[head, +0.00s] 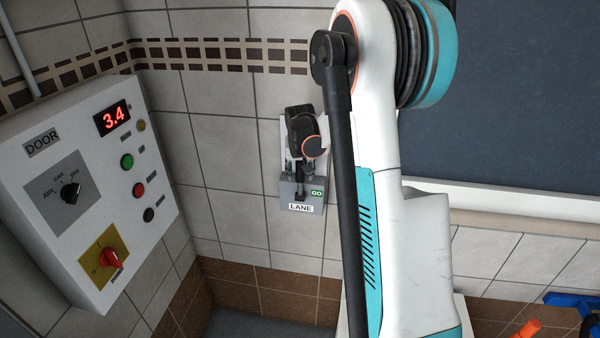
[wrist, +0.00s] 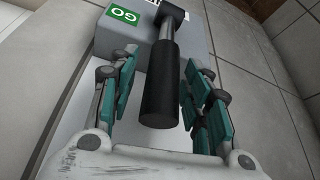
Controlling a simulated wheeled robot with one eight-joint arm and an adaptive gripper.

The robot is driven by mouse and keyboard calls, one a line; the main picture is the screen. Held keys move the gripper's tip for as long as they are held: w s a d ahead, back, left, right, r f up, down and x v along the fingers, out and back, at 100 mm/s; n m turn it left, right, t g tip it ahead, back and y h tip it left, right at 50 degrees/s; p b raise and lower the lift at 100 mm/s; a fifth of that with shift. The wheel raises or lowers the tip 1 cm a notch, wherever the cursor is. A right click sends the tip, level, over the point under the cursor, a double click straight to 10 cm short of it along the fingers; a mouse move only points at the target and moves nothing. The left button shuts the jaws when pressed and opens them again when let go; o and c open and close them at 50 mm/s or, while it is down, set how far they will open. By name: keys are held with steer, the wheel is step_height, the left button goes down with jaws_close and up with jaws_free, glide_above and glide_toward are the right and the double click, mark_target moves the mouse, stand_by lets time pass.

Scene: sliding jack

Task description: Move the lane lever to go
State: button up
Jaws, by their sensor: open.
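The lane lever box (head: 301,192) is a grey unit on the tiled wall, with a LANE label and a green GO sign (head: 317,194) on its front. In the wrist view the lever (wrist: 160,92), a black cylindrical handle on a metal rod, lies between the two fingers of my gripper (wrist: 160,104). The fingers are open, with a gap on each side of the handle. The GO sign also shows in the wrist view (wrist: 125,16), beyond the left finger. In the head view my gripper (head: 302,160) is at the lane box and largely hides the lever.
A white DOOR panel (head: 90,190) with a red display, knobs and buttons is on the wall at the left. A dark board (head: 520,90) is on the wall at the right. Orange and blue objects (head: 575,300) are at the lower right. Bare tiles surround the lane box.

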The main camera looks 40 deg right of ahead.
steer(key=shift+w+f, duration=0.1)
steer(key=shift+f, duration=0.25)
jaws_close()
